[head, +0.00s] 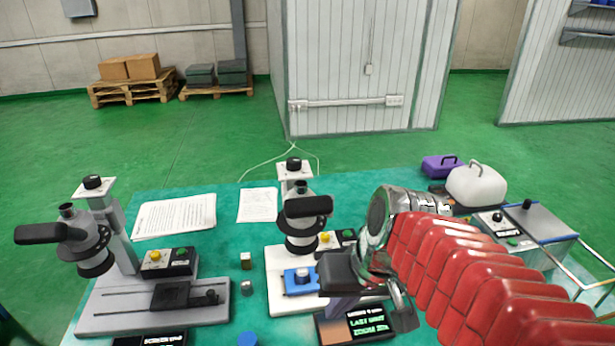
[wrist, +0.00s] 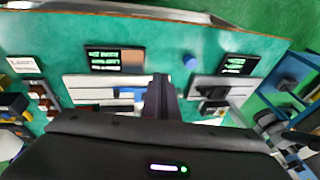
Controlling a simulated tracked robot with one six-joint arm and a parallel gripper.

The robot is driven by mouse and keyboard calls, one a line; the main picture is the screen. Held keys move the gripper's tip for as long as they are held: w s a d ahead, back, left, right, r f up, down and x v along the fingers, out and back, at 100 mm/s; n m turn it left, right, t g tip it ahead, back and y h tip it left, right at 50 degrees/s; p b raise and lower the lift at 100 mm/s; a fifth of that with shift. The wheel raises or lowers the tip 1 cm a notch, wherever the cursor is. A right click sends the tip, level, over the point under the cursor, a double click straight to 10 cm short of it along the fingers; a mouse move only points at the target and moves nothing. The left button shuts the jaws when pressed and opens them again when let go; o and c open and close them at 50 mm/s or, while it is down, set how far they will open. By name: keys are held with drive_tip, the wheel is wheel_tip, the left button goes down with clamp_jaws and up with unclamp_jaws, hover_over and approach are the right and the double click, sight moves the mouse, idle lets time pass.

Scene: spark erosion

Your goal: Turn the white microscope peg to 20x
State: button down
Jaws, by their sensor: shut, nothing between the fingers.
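The white microscope (head: 296,180) stands at the middle of the teal table, on a white base (head: 285,254). Its head has a grey ring, a black eyepiece and a thick black bar (head: 308,206). I cannot make out a separate peg or its setting. A blue block (head: 300,281) with a round grey top sits on the base. My gripper (head: 338,306) is in front of the microscope's right side, apart from the head and partly covering the base. In the wrist view its fingers (wrist: 160,97) are together and empty, in front of the white base.
A grey microscope (head: 98,225) stands at the left. A small display (head: 365,324) shows green text, partly legible. Papers (head: 176,216) lie behind. A white canister (head: 477,184) and a grey box (head: 545,240) are at the right.

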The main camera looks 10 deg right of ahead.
drive_tip(key=shift+s+d+r+n+t+h, duration=0.3)
drive_tip(key=shift+s+r+t+h, duration=0.2)
drive_tip(key=shift+t+h, duration=0.1)
drive_tip(key=shift+s+d+r+n+t+h, duration=0.2)
drive_tip(key=shift+s+r+n+t+h, duration=0.15)
drive_tip(key=shift+s+t+h, duration=0.2)
